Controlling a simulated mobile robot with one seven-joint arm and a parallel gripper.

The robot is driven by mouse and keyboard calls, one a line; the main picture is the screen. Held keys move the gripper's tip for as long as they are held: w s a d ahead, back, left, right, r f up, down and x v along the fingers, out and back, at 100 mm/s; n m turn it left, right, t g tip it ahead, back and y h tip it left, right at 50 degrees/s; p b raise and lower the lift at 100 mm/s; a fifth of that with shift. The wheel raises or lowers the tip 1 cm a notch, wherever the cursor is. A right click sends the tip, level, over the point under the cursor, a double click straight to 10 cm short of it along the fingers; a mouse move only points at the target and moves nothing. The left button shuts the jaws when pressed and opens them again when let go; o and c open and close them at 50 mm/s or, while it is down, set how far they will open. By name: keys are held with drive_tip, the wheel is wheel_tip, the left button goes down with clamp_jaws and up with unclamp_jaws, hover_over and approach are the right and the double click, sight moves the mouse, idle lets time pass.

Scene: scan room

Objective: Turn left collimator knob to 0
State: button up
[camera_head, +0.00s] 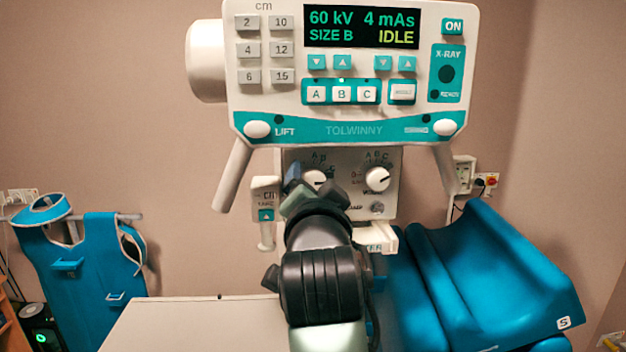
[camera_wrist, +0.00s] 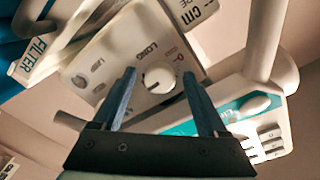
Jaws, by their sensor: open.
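The left collimator knob (camera_head: 314,176) is a round white dial on the panel under the control head, its lower part hidden by my gripper (camera_head: 314,186) in the head view. In the wrist view the white knob (camera_wrist: 158,78) shows between the two blue fingers of my gripper (camera_wrist: 160,76), near the word LONG. The fingers are apart, one on each side of the knob; I cannot tell whether either touches it. The knob's exact setting is not readable. The collimator panel (camera_wrist: 115,50) looks rotated in the wrist view.
The right collimator knob (camera_head: 377,179) sits beside the left one. The control head (camera_head: 350,65) overhangs the panel, with handles (camera_head: 232,175) at its sides. A tape unit (camera_head: 265,200) hangs at left. A table (camera_head: 190,325) and blue chair (camera_head: 490,265) stand below.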

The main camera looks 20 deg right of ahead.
clamp_jaws()
idle(0.4)
